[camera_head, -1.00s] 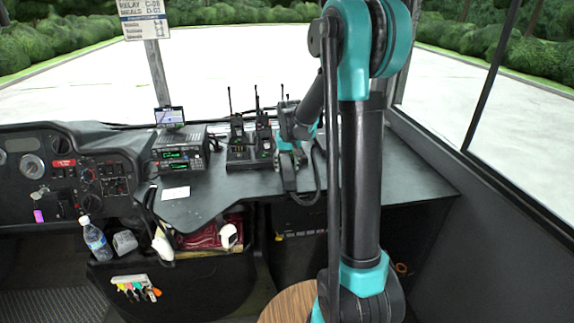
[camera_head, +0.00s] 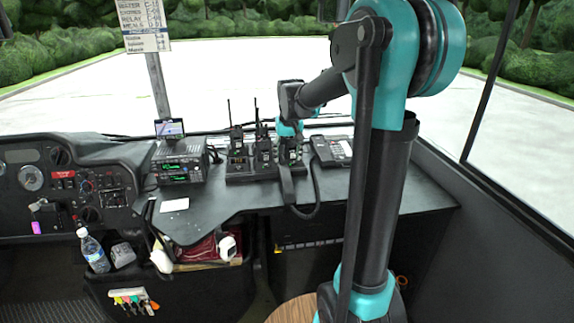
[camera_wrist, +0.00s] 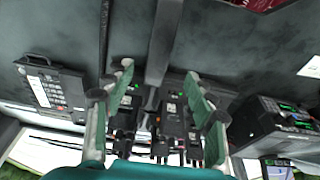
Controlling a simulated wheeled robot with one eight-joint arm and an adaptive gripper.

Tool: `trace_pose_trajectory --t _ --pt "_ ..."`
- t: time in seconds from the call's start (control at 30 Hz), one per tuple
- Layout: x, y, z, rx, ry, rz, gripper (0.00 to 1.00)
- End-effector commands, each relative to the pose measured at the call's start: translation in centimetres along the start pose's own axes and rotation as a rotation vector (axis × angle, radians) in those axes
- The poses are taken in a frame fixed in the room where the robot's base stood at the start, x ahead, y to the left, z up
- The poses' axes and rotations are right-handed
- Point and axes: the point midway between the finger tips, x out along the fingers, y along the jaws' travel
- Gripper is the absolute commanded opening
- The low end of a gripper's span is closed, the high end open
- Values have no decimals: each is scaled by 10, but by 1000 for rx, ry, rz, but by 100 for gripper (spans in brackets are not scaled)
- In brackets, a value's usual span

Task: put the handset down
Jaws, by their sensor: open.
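The dark handset (camera_head: 288,186) lies on the black desk, its near end by the desk's front edge. In the wrist view the handset (camera_wrist: 166,38) runs from the top edge down between my fingers. Its cord (camera_head: 317,192) loops to the right of it. The telephone base (camera_head: 333,150) with its keypad is on the desk to the right; it also shows in the wrist view (camera_wrist: 50,86). My gripper (camera_head: 290,146) is open, with green fingers (camera_wrist: 158,72) spread on either side of the handset's far end. Whether a finger touches it, I cannot tell.
Two-way radios (camera_head: 263,148) stand upright in a charger close to my gripper. A white card (camera_head: 175,204) lies on the desk (camera_head: 226,205). The desk's right part is clear.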

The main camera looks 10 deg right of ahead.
Motion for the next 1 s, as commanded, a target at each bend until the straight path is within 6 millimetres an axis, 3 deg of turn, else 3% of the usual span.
trace_pose_trajectory --t 0.17,0.27,0.37,0.6,0.7,0.83,1.0 --pt "-12 1 4 0 1 0 56" --pt "-8 5 26 1 9 -1 56" --pt "2 14 69 3 25 -2 56" --pt "42 34 210 4 79 -3 56" --pt "56 38 256 3 97 -3 56" --pt "68 40 295 3 111 -3 56" --pt "73 41 310 2 118 -3 56"
